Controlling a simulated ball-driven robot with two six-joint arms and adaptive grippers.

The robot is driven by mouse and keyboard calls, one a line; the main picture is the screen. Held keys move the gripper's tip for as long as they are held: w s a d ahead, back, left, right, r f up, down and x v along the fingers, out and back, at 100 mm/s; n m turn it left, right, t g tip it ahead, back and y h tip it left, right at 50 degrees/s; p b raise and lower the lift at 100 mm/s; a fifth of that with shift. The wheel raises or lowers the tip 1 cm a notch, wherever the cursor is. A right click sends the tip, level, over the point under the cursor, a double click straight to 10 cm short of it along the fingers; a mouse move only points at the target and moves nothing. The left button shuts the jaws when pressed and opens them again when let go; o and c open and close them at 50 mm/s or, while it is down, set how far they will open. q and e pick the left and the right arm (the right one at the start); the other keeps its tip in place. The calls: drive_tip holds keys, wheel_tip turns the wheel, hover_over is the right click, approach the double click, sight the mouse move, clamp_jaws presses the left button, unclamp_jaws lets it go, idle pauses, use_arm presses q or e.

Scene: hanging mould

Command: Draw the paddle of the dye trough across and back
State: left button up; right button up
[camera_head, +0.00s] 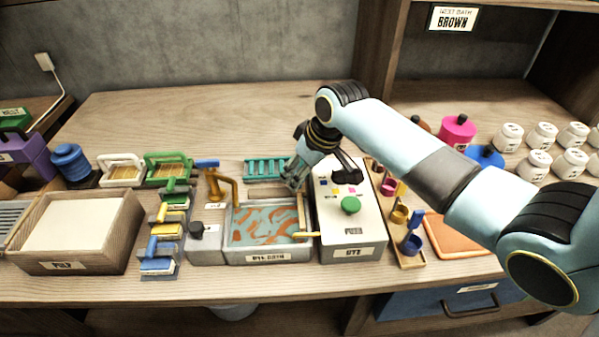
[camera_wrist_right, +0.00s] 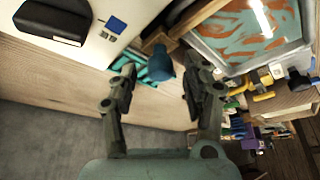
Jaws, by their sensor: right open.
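The dye trough (camera_head: 268,254) is a grey box marked "DYE BATH", filled with orange and teal swirls. A wooden bar (camera_head: 302,212), seemingly the paddle, lies along its right end. In the right wrist view the trough (camera_wrist_right: 235,68) is at the upper right, with the wooden bar (camera_wrist_right: 198,16) beside the dye. A blue knob (camera_wrist_right: 162,66) shows near the bar's end. My right gripper (camera_head: 319,178) is open above the trough's back right corner. In the wrist view its fingers (camera_wrist_right: 160,76) stand either side of the knob, apparently not touching it. My left gripper is out of view.
A white-topped box (camera_head: 350,237) with a green knob adjoins the trough on the right. A teal rack (camera_head: 266,169) lies behind. Combs and a wooden tray (camera_head: 75,262) stand left. Bare table is behind.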

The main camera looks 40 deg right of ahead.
drive_tip(key=shift+w+f, duration=0.1)
drive_tip(key=shift+f, duration=0.25)
drive_tip(key=shift+c, duration=1.7)
drive_tip(key=c, duration=0.4)
clamp_jaws()
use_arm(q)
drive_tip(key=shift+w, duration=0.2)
